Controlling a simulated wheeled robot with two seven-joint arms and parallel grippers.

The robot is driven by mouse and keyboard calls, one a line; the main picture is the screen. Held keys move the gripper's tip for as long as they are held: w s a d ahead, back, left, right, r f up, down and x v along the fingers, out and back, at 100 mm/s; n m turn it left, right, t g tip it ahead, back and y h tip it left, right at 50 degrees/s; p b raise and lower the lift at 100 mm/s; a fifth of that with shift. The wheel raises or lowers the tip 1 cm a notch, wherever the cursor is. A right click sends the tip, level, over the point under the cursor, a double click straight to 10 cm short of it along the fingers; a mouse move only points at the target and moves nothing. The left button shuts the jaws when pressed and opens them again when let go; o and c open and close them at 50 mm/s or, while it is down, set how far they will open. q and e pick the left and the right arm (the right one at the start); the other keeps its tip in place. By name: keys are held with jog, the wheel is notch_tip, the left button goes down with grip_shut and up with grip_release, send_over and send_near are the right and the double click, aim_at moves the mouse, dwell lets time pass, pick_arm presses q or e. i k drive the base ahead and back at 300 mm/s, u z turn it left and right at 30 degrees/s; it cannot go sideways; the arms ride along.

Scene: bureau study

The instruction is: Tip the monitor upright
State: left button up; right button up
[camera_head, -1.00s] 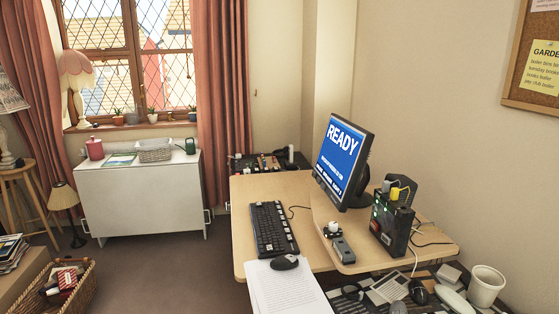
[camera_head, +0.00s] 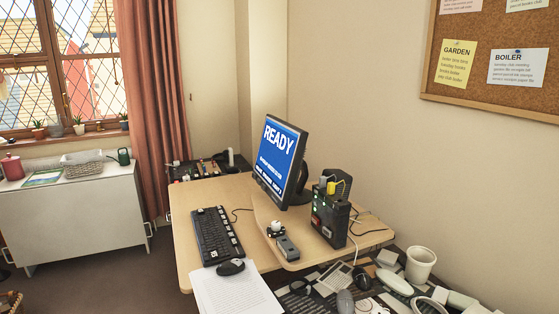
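The monitor (camera_head: 279,160) stands on the light wooden desk (camera_head: 190,252), towards its back right. Its blue screen reads "READY" and faces the left. A black keyboard (camera_head: 217,235) lies on the desk to the left of the monitor. Neither of my grippers shows in this view.
A black box with a green light (camera_head: 329,215) stands right of the monitor. A small grey device (camera_head: 286,246) sits in front. A mouse (camera_head: 231,267) rests by paper (camera_head: 235,292). A white mug (camera_head: 420,264) and clutter fill the near right.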

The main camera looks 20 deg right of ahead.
aim_at(281, 151)
jog(key=u, duration=0.2)
jog(key=i, duration=0.95)
jog(key=z, duration=0.1)
